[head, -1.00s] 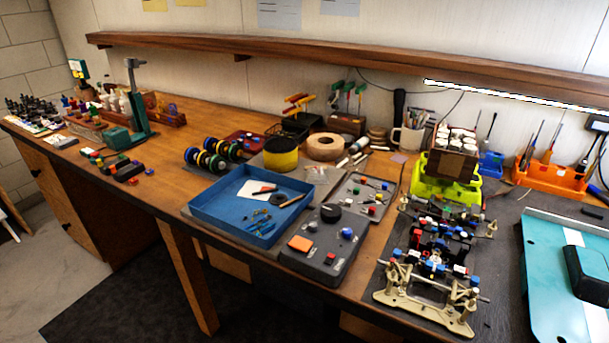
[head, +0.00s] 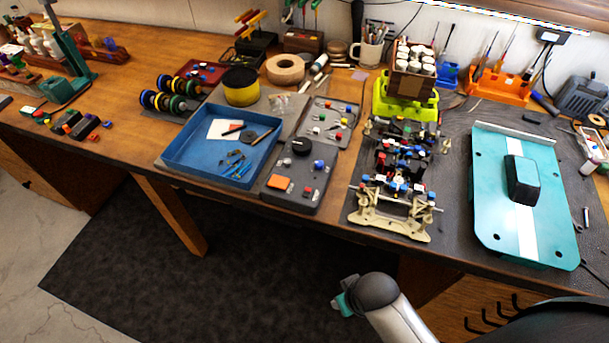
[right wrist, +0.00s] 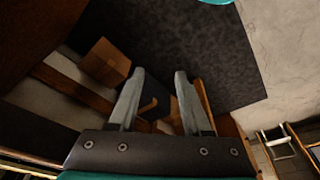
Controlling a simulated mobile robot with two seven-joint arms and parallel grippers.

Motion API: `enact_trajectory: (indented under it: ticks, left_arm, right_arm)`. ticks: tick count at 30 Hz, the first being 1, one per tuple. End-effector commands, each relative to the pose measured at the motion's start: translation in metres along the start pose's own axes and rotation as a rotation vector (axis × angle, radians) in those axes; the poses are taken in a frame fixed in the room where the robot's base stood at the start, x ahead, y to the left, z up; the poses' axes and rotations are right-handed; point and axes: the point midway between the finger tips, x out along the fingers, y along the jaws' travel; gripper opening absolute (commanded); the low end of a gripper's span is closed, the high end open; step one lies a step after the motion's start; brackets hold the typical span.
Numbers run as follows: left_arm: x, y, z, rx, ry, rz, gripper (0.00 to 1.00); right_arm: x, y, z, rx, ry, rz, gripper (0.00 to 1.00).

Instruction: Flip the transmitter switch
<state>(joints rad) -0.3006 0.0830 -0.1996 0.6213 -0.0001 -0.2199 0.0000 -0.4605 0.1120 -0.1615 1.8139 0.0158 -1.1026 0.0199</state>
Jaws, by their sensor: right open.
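A dark grey control box (head: 296,189), which looks like the transmitter, lies on the bench near its front edge. It has a black round knob (head: 301,147), an orange block (head: 279,182), a small red piece (head: 307,190) and a blue-topped knob or switch (head: 319,165). I cannot tell which way any switch is set. My right gripper (right wrist: 160,72) is open and empty in the right wrist view, its fingers pointing over the floor and under-bench area, away from the box. An arm of mine shows at the bottom of the head view, below the bench edge. My left gripper is out of view.
A blue tray (head: 176,163) with tools sits left of the box. A parts panel (head: 343,113) lies behind it. The car chassis (head: 389,221) stands to its right, then a teal car body plate (head: 490,200). The floor mat (head: 200,290) before the bench is clear.

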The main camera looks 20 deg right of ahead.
Motion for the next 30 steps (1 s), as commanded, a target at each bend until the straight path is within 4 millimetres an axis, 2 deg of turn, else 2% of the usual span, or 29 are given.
enact_trajectory:
  ticks: [1,5,8,9,10,15,21,26,30]
  left_arm:
    - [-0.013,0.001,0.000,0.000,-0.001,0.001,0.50]
    - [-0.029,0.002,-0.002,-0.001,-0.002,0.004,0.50]
    - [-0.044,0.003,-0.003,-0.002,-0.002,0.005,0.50]
    - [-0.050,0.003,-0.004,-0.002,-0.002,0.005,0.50]
    - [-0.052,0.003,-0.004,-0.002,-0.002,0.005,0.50]
    - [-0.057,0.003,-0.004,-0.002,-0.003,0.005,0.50]
    - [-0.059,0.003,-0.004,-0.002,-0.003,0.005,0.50]
    - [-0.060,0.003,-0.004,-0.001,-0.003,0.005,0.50]
    - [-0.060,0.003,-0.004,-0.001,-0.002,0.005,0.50]
  right_arm:
    - [-0.029,-0.002,-0.016,0.004,0.019,-0.006,0.49]
    - [-0.086,-0.011,-0.050,0.021,0.055,-0.037,0.49]
    - [-0.137,-0.028,-0.085,0.037,0.095,-0.092,0.49]
    - [-0.158,-0.040,-0.102,0.044,0.110,-0.129,0.49]
    - [-0.167,-0.047,-0.110,0.049,0.113,-0.153,0.49]
    - [-0.194,-0.083,-0.145,0.068,0.099,-0.256,0.49]
    - [-0.207,-0.109,-0.175,0.096,0.030,-0.310,0.49]
    - [-0.209,-0.111,-0.194,0.152,-0.048,-0.290,0.49]
    - [-0.210,-0.100,-0.212,0.235,-0.114,-0.232,0.49]
